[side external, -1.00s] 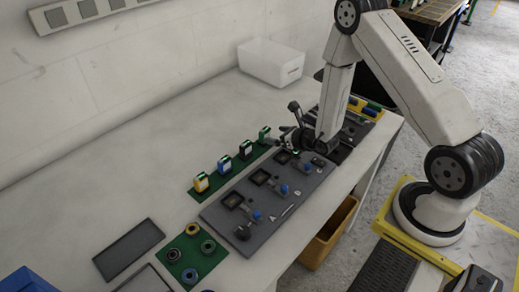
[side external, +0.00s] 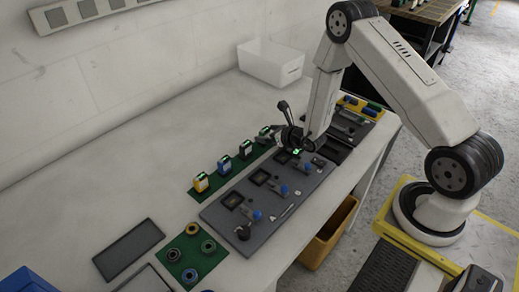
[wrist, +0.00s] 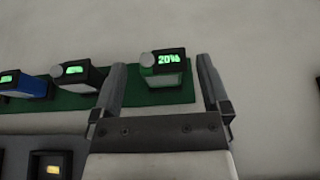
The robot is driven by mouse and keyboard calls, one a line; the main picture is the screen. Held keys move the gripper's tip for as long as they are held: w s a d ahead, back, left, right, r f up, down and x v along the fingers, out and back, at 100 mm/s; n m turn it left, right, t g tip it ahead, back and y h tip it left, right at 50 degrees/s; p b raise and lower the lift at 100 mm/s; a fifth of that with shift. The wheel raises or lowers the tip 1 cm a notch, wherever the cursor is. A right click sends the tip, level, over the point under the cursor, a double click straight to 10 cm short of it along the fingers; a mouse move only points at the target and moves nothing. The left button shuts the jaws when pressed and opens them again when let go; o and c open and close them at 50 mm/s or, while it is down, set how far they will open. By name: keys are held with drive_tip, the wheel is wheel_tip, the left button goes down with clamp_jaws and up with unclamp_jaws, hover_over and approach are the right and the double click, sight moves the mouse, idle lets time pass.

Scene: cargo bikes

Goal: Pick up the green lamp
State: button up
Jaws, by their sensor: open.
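The green lamp (wrist: 168,79) stands at the right end of a green mat (wrist: 125,99) in the wrist view, its lit display reading about 20%. My gripper (wrist: 162,61) is open, with one finger to the left of the lamp and one to the right in that view. Nothing is held, and I cannot tell whether either finger touches it. In the side view the lamp (side external: 264,131) is at the far end of the mat's row, partly hidden by my gripper (side external: 270,138).
A dark grey tray (side external: 228,211) with fittings lies beside the mat. A white bin (side external: 270,63) stands behind.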

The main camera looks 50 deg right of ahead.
sight(261, 131)
drive_tip(key=shift+x, duration=1.85)
clamp_jaws()
drive_tip(key=shift+r, duration=0.15)
drive_tip(key=shift+r, duration=1.5)
drive_tip(key=s+a+r, duration=0.2)
drive_tip(key=s+r, duration=0.7)
drive_tip(key=s, duration=0.5)
drive_tip(key=shift+a+r, duration=0.15)
drive_tip(key=shift+r, duration=0.25)
